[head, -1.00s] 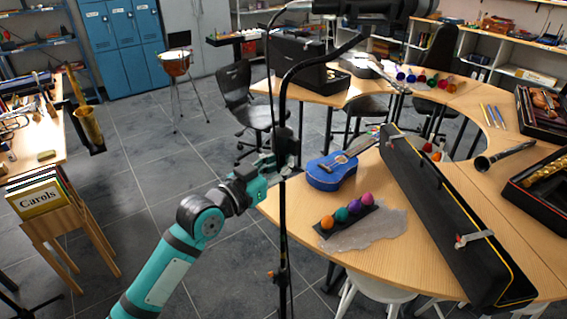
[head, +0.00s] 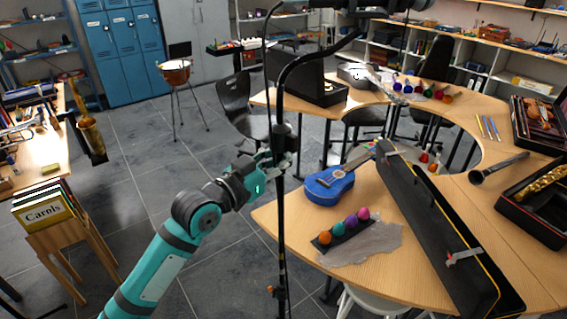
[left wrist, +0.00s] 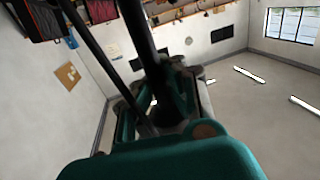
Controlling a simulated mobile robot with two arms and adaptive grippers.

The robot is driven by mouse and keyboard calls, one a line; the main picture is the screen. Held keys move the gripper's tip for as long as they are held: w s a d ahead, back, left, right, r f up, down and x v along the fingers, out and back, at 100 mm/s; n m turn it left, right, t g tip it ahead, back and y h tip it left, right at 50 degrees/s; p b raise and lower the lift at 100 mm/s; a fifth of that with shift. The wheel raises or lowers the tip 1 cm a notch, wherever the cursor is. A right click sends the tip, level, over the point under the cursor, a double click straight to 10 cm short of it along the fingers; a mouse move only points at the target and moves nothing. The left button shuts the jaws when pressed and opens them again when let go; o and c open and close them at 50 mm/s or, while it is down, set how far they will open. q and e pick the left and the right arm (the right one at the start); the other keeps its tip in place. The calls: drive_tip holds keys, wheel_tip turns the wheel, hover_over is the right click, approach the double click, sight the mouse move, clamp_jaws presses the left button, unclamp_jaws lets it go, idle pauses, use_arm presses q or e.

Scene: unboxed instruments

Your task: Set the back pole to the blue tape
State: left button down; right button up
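A tall black pole (head: 281,215) stands upright in the middle of the head view, with a clamp collar (head: 285,140) partway up and a curved black upper part (head: 315,58) leading to the top right. My left gripper (head: 277,164) is at the pole just below the collar, with fingers on both sides of it. In the left wrist view the thick black pole (left wrist: 143,45) runs down between the fingers (left wrist: 170,108), which look closed around it. I see no blue tape on the pole. The right gripper is not in view.
A curved wooden table (head: 375,262) on the right holds a blue guitar (head: 328,187), coloured eggs (head: 338,232) and a long black case (head: 425,215). A Carols box (head: 44,210) stands on a wooden stool at left. Tiled floor (head: 150,160) is open between.

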use_arm(q)
drive_tip(key=c, duration=1.8)
unclamp_jaws()
drive_tip(key=shift+f, duration=0.1)
drive_tip(key=shift+c, duration=0.2)
drive_tip(key=o, duration=0.6)
drive_tip(key=shift+s+a+f, duration=0.1)
drive_tip(key=shift+s+a, duration=0.05)
drive_tip(key=shift+a, duration=0.15)
drive_tip(key=shift+c, duration=0.2)
drive_tip(key=shift+d, duration=0.15)
drive_tip(key=v, duration=1.2)
drive_tip(key=shift+f, duration=0.1)
